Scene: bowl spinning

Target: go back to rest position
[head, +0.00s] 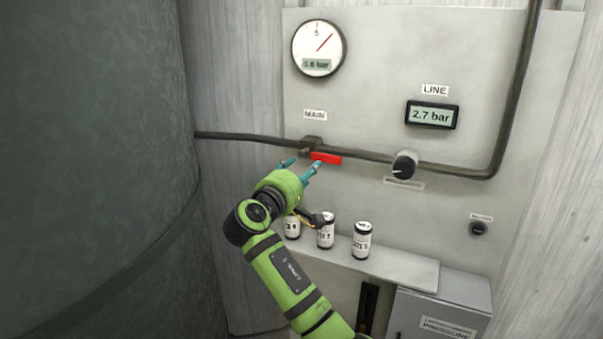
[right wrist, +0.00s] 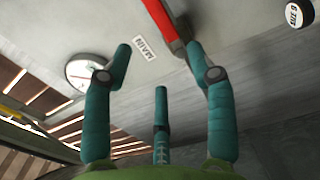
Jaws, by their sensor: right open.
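My right gripper (head: 299,167) is open and empty in the head view, with its teal fingers up at the wall panel. The red valve handle (head: 326,158) under the MAIN label (head: 315,115) lies roughly along the pipe. One fingertip is at or very near the handle; I cannot tell if they touch. In the right wrist view, the gripper's spread fingers (right wrist: 158,55) hold nothing, and the red handle (right wrist: 163,20) passes close to the right finger's tip. My left gripper is not in view.
Several white-labelled cans (head: 361,240) stand on the shelf (head: 405,268) below, partly behind my right arm. A round gauge (head: 318,48), a LINE display (head: 432,115) and a black knob (head: 404,165) are on the panel. A large dark tank (head: 95,150) fills the left.

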